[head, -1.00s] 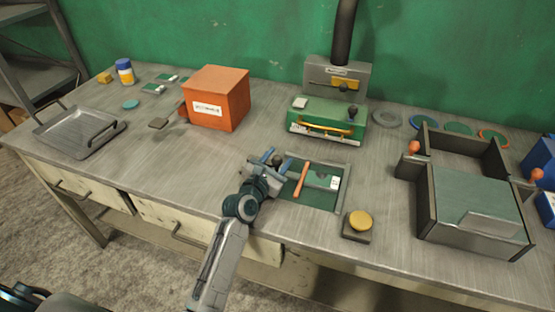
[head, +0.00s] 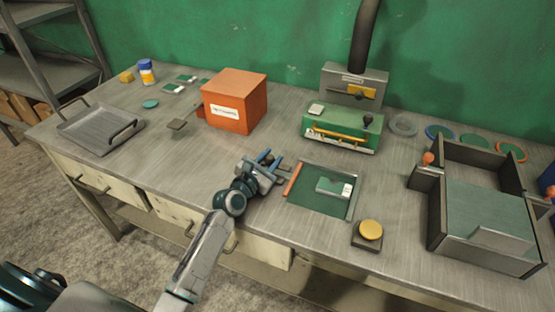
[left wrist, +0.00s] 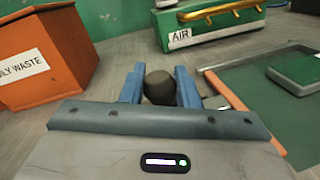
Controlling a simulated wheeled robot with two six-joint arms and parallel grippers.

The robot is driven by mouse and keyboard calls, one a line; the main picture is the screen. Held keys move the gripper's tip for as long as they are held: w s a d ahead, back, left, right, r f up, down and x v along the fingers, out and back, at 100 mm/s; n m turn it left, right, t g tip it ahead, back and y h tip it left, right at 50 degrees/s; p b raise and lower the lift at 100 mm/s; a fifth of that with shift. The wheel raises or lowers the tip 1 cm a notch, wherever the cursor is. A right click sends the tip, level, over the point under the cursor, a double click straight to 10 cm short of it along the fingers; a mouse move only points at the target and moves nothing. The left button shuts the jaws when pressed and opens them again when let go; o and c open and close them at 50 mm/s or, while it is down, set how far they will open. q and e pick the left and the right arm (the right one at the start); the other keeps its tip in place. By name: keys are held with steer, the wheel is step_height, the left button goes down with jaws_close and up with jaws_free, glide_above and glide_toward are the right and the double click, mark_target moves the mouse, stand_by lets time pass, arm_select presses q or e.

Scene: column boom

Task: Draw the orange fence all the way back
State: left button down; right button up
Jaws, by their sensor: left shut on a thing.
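The orange fence (head: 293,178) is a thin orange bar at the left edge of the green bed (head: 308,200) set in the bench. It also shows in the left wrist view (left wrist: 238,108), right of the fingers. A green block with a white label (head: 334,188) lies on the bed, right of the fence and apart from it. My left gripper (head: 271,161) is just left of the fence, shut on a dark round knob (left wrist: 159,86) between its blue fingers. The link from knob to fence is mostly hidden. My right gripper is out of view.
An orange waste box (head: 235,105) stands behind and left of my left gripper. A green AIR unit (head: 340,128) stands behind the bed. A yellow button (head: 370,230) is in front right, and a dark-walled box (head: 435,220) farther right. The bench left of my gripper is clear.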

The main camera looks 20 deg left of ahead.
arm_select(q)
steer(key=shift+a, duration=0.1)
steer(key=c, duration=1.2)
jaws_free()
steer(key=shift+c, duration=0.2)
steer(key=shift+o, duration=0.6)
steer(key=shift+a, duration=0.25)
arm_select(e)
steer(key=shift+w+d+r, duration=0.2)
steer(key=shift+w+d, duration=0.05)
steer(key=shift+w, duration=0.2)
arm_select(q)
steer(key=shift+s, duration=0.3)
steer(key=s, duration=0.3)
steer(key=s+a, duration=0.1)
steer(key=s, duration=0.2)
steer(key=s+a+p, duration=0.1)
steer(key=s, duration=0.2)
steer(key=shift+s, duration=0.5)
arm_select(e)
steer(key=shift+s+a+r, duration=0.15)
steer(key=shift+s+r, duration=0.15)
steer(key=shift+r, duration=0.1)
